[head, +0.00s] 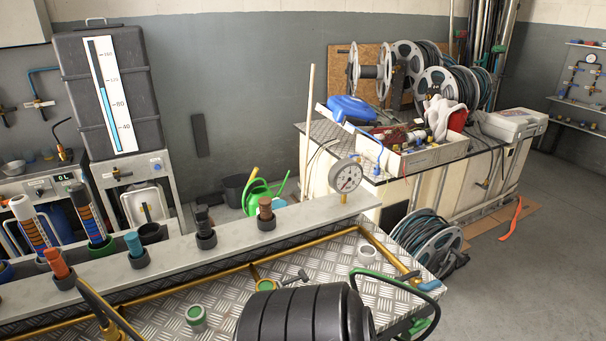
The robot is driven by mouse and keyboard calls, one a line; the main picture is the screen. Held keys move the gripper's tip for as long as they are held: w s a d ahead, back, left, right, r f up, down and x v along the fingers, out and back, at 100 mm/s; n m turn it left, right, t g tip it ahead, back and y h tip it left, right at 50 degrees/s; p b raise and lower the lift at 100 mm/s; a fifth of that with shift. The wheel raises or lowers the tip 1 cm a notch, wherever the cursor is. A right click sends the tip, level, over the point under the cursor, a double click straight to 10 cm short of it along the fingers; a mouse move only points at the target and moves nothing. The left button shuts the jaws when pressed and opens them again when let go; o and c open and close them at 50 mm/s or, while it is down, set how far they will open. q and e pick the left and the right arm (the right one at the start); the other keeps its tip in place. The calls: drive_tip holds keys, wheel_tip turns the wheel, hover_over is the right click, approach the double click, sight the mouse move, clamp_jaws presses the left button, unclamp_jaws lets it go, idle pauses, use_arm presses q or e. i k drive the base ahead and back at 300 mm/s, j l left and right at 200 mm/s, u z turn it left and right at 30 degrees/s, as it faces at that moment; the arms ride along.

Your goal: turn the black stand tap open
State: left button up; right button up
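A black upright piece (203,226) stands in a dark cup on the pale ledge, between a teal-topped piece (135,245) and a brown-topped piece (266,213). Neither of my grippers is in view.
A large black ribbed cylinder (300,316) blocks the front middle. A brass pipe (215,277) runs along the bench. A round gauge (346,176) stands at the ledge's right end. Hose reels (441,244) stand behind right; the floor there (545,270) is mostly clear.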

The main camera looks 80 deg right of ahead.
sight(418, 273)
drive_tip(key=z, duration=3.45)
